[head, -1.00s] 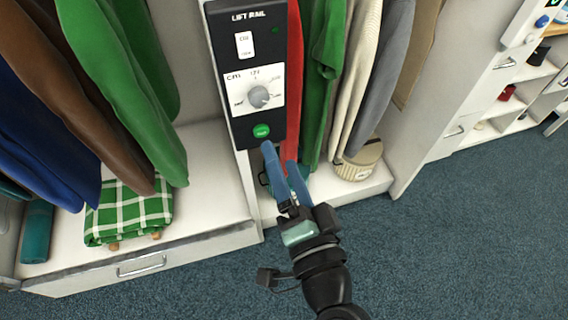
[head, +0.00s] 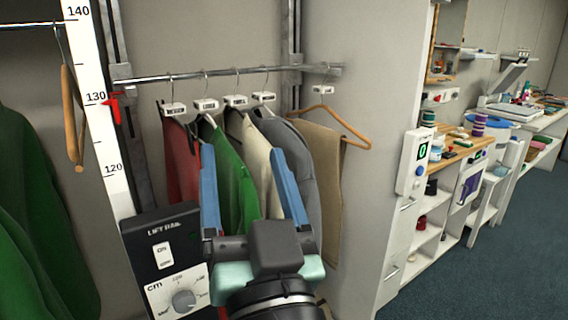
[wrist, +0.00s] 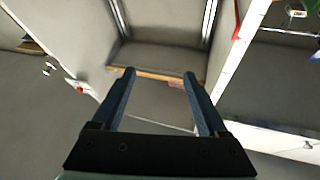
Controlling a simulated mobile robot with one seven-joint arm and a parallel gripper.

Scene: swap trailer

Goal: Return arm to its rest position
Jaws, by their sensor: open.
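My gripper (head: 248,180) is open and empty in the head view, its two blue fingers pointing up and spread apart. It stands in front of the hanging garments, to the right of the black lift rail panel (head: 160,255). The fingers overlap the green garment (head: 230,165) and the grey garment (head: 300,150) in the picture; I cannot tell the exact gap. In the wrist view my gripper (wrist: 160,75) shows both fingers apart with nothing between them. My dark wrist hides part of the lower middle of the head view.
A metal rail (head: 200,75) carries several tagged hangers. A white scale (head: 98,110) with a red pointer (head: 113,106) stands left. A white partition (head: 370,120) rises to the right. Beyond it are a workbench (head: 455,150) with shelves and open blue carpet (head: 500,250).

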